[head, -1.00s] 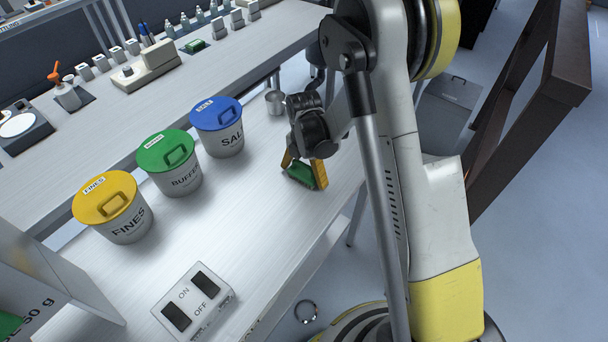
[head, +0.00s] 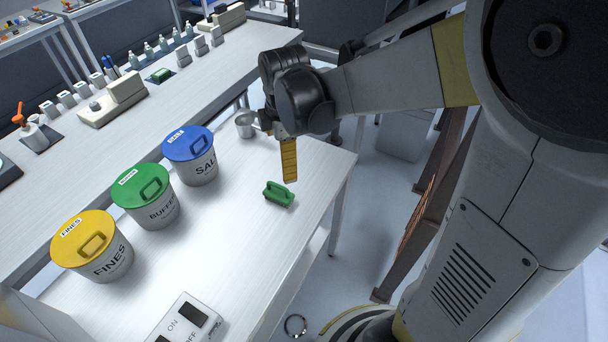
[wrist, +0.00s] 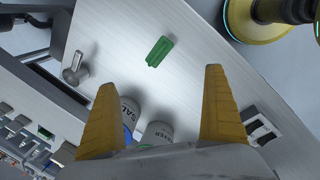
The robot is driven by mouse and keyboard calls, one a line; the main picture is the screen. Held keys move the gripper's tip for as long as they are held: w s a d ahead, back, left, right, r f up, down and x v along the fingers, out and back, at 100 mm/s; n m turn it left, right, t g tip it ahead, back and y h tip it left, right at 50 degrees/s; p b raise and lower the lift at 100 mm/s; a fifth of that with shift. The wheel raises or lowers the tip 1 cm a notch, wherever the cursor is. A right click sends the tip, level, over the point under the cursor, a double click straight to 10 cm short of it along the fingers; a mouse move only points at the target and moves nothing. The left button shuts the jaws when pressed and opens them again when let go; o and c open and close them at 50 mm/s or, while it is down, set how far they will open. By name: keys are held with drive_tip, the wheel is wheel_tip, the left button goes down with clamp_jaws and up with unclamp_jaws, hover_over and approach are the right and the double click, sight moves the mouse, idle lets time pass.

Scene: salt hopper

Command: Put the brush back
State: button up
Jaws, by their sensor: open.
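The green brush (head: 278,194) lies on the white bench near its right edge. It also shows in the wrist view (wrist: 159,51), beyond the fingertips and apart from them. My gripper (head: 289,160) is above the bench, just up and behind the brush in the head view, with yellow fingers pointing down. In the wrist view the two yellow fingers (wrist: 164,85) are spread wide with nothing between them touching. The gripper is open and empty.
Lidded tubs stand in a row on the left: yellow FINES (head: 93,245), green BUFFER (head: 146,195), blue SALT (head: 190,155). An ON/OFF switch box (head: 183,322) is at the front. The bench between tubs and brush is clear.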

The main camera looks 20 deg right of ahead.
drive_tip(key=s+r+m+t, duration=0.2)
drive_tip(key=s+r+m, duration=0.1)
drive_tip(key=s+m, duration=0.4)
drive_tip(key=s+r+m+t, duration=0.2)
drive_tip(key=s+r+m, duration=0.2)
drive_tip(key=s+m, duration=0.4)
drive_tip(key=shift+m+t, duration=0.4)
drive_tip(key=shift+m, duration=0.5)
drive_tip(key=shift+w+r, duration=0.1)
